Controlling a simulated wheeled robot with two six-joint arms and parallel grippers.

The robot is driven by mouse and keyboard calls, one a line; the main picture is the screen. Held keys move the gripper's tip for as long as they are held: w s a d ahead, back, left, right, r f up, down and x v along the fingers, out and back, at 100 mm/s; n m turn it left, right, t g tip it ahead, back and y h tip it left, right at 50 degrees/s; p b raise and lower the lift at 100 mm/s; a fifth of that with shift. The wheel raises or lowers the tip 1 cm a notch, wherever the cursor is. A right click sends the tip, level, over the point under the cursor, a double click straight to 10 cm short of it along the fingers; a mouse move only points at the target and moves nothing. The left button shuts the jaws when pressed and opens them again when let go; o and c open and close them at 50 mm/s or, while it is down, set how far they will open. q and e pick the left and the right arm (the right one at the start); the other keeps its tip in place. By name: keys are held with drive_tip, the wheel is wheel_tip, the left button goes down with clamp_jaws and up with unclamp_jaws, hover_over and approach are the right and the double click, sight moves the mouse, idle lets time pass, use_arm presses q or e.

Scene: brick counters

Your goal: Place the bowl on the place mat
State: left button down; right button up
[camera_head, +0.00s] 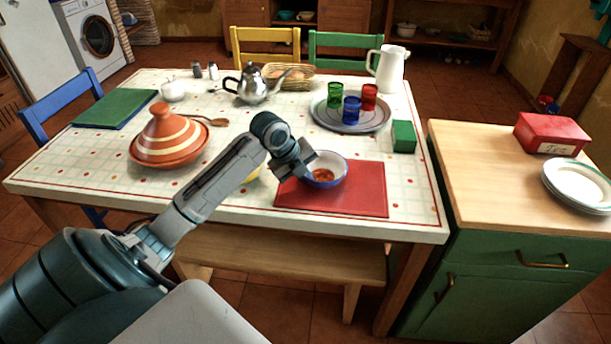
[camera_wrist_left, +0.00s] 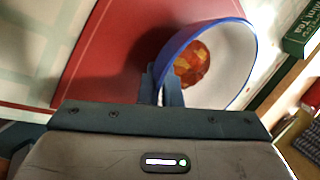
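The white bowl with a blue rim (camera_head: 338,161) holds orange-red contents and overlaps the back part of the red place mat (camera_head: 345,202) in the head view. I cannot tell whether it touches the mat or hangs slightly above it. My left gripper (camera_head: 309,170) is at the bowl's left side. In the left wrist view the fingers (camera_wrist_left: 162,84) are close together at the near rim of the bowl (camera_wrist_left: 228,62), pinching it. The mat (camera_wrist_left: 110,62) lies to the left and behind the bowl there. My right gripper is not in view.
An orange striped tagine (camera_head: 168,140) stands left of my arm. A round tray (camera_head: 375,122) with coloured glasses is behind the bowl, and a green box (camera_head: 403,136) is to its right. A yellow item (camera_head: 254,175) is partly hidden by my arm. The mat's front is clear.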

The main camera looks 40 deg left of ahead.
use_arm(q)
drive_tip(key=shift+f, duration=0.1)
drive_tip(key=c, duration=1.9)
unclamp_jaws()
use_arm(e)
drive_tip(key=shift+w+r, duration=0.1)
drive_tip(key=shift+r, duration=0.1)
